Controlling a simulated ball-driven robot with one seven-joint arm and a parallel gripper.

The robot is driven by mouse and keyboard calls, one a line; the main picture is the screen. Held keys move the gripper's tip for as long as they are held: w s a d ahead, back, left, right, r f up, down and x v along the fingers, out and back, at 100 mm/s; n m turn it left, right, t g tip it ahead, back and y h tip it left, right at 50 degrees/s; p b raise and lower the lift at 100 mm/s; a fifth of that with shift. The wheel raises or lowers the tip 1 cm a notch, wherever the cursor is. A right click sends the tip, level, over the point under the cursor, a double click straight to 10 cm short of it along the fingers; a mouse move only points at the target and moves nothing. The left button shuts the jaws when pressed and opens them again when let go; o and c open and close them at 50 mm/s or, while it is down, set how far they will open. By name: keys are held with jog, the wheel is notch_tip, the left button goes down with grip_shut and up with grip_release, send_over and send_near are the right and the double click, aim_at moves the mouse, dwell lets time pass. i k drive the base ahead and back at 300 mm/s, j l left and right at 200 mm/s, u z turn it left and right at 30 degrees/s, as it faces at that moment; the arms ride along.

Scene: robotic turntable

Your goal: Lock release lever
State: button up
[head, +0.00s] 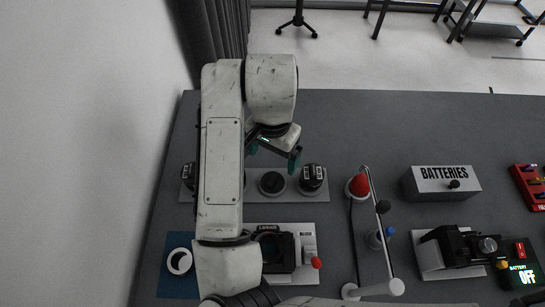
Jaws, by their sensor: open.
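My gripper (273,154) is open, with its two green-tipped fingers apart and nothing seen between them. It hangs above the table behind a grey strip. I cannot tell for sure which part is the release lever. A small red-tipped lever (317,263) stands at the right of the white plate (308,236) beside a black camera (272,248). A long metal rod (374,220) further right has a red ball (360,185) by its far end, and black (384,207) and blue (390,232) knobs beside it. My gripper touches none of these. My arm hides part of the strip and the camera.
The grey strip (292,197) carries black lenses (313,179) and a round socket (272,182). A batteries box (443,184), a black device (457,246) and a lit "OFF" display (523,276) stand right. A wall (90,150) borders the left. The table's far area (410,125) is clear.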

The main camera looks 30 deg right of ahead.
aim_at(316, 262)
jog(key=k+j, duration=1.25)
